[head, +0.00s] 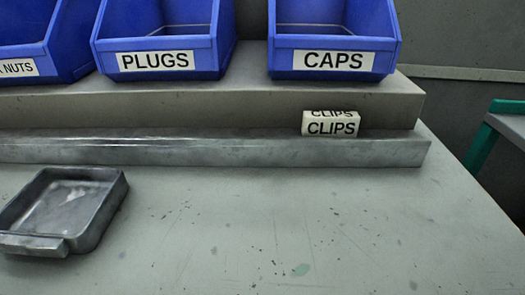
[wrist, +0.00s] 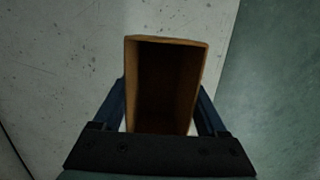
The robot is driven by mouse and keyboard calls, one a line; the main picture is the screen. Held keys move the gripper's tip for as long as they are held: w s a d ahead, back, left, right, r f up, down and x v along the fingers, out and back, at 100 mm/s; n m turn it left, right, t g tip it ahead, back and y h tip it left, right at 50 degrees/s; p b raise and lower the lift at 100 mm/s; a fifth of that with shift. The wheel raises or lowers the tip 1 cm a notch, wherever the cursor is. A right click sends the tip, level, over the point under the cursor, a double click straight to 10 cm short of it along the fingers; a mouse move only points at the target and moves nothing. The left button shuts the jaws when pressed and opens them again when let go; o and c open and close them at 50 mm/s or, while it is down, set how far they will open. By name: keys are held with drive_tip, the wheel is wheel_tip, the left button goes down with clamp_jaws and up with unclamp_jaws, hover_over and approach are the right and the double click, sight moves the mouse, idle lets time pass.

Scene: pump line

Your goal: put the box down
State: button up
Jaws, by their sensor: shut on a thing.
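In the wrist view my gripper (wrist: 160,97) is shut on a brown open-topped box (wrist: 188,82), one finger on each side of it. The box's dark inside faces the camera, and I see nothing in it. It is seen against a light grey speckled surface; I cannot tell whether it touches that surface or hangs above it. The held box and my gripper do not show in the head view. There, a small white box marked CLIPS (head: 331,128) sits on the metal ledge at the back.
Blue bins marked PLUGS (head: 156,61) and CAPS (head: 334,60) stand on the raised shelf (head: 200,104). A grey metal tray (head: 92,214) lies at the left of the bench (head: 330,225). The bench's middle and right are clear. Its edge also shows in the wrist view (wrist: 228,40).

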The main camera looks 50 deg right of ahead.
wheel_tip(320, 180, down, 9)
drive_tip(key=b, duration=0.6)
drive_tip(key=shift+f, duration=0.2)
drive_tip(key=shift+f, duration=0.15)
drive_tip(key=o, duration=1.2)
drive_tip(key=shift+o, duration=0.2)
drive_tip(key=r+p, duration=0.2)
drive_tip(key=r, duration=0.2)
drive_tip(key=w+r+p, duration=0.1)
drive_tip(key=r+p, duration=0.2)
drive_tip(key=r, duration=0.1)
drive_tip(key=a+r+p, duration=0.1)
drive_tip(key=r+p, duration=0.1)
drive_tip(key=r, duration=0.2)
drive_tip(key=shift+w+a+r, duration=0.1)
drive_tip(key=shift+w, duration=0.1)
